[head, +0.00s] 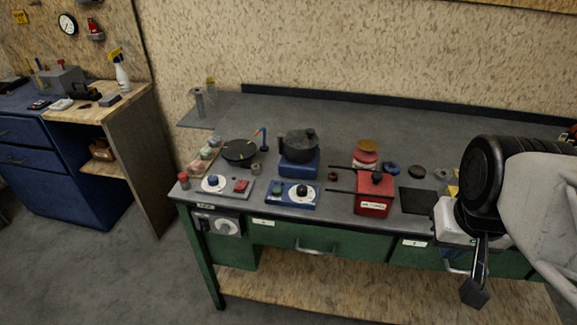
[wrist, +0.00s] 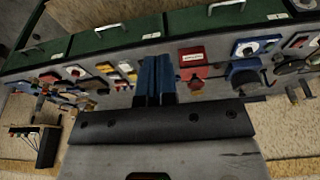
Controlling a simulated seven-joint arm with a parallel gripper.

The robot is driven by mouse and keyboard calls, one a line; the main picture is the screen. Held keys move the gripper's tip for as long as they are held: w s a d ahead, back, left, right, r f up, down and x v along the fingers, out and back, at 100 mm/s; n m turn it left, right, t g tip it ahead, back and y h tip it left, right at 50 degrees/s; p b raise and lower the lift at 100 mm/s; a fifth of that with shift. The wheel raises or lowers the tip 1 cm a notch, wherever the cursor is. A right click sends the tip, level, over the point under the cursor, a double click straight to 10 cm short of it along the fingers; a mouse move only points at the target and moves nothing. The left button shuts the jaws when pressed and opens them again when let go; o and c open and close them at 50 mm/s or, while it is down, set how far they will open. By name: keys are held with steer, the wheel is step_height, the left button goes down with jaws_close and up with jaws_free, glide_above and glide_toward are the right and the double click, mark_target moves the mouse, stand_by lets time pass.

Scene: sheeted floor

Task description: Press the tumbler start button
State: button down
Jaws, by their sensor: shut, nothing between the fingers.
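A black drum-shaped pot (head: 299,143) sits on a blue base (head: 299,165) at the middle of the bench; it looks like the tumbler. In front of it lies a blue control box (head: 292,203) with a white dial (head: 304,192) and a small green button (head: 277,188), possibly the start button. My gripper (head: 475,291) hangs at the bench's right front, well right of the box. Its blue fingers (wrist: 153,75) are together and empty.
A red box (head: 373,196) with dark rods stands between my gripper and the blue control box. The bench's back (head: 350,115) is clear.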

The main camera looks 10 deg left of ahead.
steer(key=w+a+n+g+h, duration=0.15)
steer(key=w+a+n, duration=0.25)
steer(key=w, duration=0.7)
steer(key=n+t+h, duration=0.4)
steer(key=n+h, duration=0.2)
steer(key=n, duration=0.6)
glide_above(277, 191)
step_height(277, 191, down, 12)
steer(key=shift+a+r, duration=0.1)
steer(key=shift+f, duration=4.4)
